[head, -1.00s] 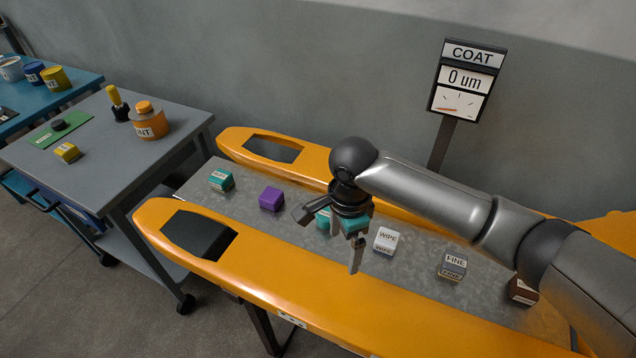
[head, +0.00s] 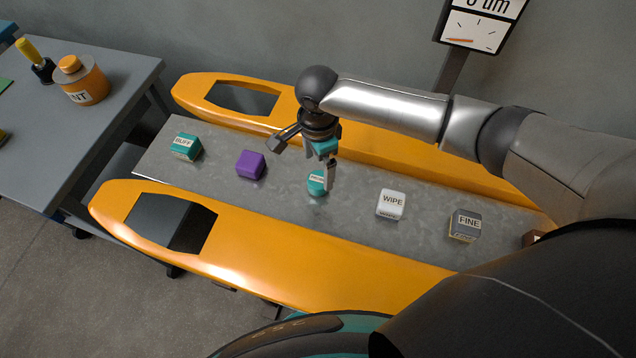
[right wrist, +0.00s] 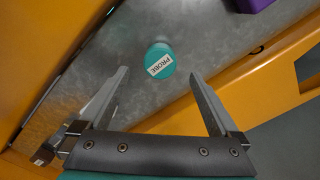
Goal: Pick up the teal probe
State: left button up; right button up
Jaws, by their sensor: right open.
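The teal probe (head: 316,187), a small rounded piece with a white label, stands on the grey metal surface between the purple block and the WIPE block. My right gripper (head: 303,167) is open and empty above it, and one finger partly covers the probe in the head view. In the right wrist view the probe (right wrist: 160,56), its label reading PROBE, shows just beyond the gap between the two spread fingertips (right wrist: 158,74). The fingers do not appear to touch it. My left gripper is not in view.
The grey surface (head: 225,195) also holds a teal BUFF block (head: 185,148), a purple block (head: 250,165), a white WIPE block (head: 390,205) and a grey FINE block (head: 465,225). Orange beams (head: 260,255) flank it. A grey table (head: 110,125) stands left; a COAT gauge (head: 478,30) stands behind.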

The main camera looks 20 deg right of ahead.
aim_at(318, 179)
notch_tip(318, 179, down, 2)
jog(key=shift+f, duration=0.15)
jog(key=shift+f+b, duration=1.1)
jog(key=shift+f, duration=1.3)
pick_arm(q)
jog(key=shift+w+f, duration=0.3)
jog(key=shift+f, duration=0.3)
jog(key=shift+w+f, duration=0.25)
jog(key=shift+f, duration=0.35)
pick_arm(e)
jog(key=shift+c, duration=0.3)
jog(key=c, duration=1.4)
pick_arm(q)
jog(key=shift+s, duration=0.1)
pick_arm(e)
jog(key=shift+c, duration=0.2)
jog(key=shift+r, duration=0.1)
pick_arm(q)
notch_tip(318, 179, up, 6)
jog(key=p, duration=0.5)
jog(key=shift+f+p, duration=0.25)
jog(key=shift+p, duration=0.05)
pick_arm(e)
notch_tip(318, 179, up, 20)
